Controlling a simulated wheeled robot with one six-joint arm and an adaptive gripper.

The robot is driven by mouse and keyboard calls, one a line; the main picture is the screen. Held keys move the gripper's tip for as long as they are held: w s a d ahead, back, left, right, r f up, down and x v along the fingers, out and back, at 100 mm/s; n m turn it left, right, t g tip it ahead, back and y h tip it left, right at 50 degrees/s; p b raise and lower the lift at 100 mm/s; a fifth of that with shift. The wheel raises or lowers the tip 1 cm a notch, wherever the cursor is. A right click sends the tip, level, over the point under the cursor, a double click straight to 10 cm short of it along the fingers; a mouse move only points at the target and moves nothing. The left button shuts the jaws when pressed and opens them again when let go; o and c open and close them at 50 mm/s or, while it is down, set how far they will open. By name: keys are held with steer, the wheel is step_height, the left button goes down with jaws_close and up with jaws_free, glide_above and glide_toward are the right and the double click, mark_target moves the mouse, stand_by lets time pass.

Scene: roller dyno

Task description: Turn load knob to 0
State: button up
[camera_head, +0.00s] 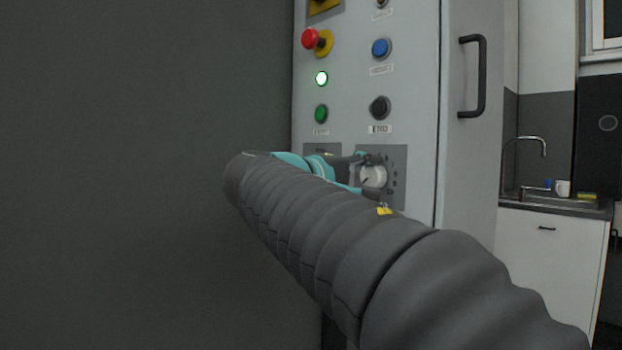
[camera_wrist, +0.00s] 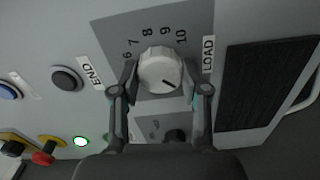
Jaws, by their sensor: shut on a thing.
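The white round load knob (camera_wrist: 160,70) sits on a grey scale plate (camera_wrist: 187,18) in the wrist view. Its dark pointer line points to the lower right there. The numbers 6 to 10 show around its upper side; lower numbers are not readable. A LOAD label (camera_wrist: 208,54) is at the right. My gripper (camera_wrist: 158,82) has one finger on each side of the knob and is shut on it. In the head view the knob (camera_head: 374,175) shows beyond my arm, its pointer towards the lower left. My gripper (camera_head: 366,169) is partly hidden by my arm there.
A black handle (camera_head: 482,75) projects at right. A sink (camera_head: 545,203) stands beyond.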

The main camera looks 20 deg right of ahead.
steer(key=shift+r, duration=0.2)
steer(key=o, duration=1.1)
steer(key=shift+f, duration=0.1)
steer(key=shift+o, duration=0.2)
steer(key=shift+a, duration=0.1)
steer(key=v, duration=1.2)
steer(key=shift+w, duration=0.1)
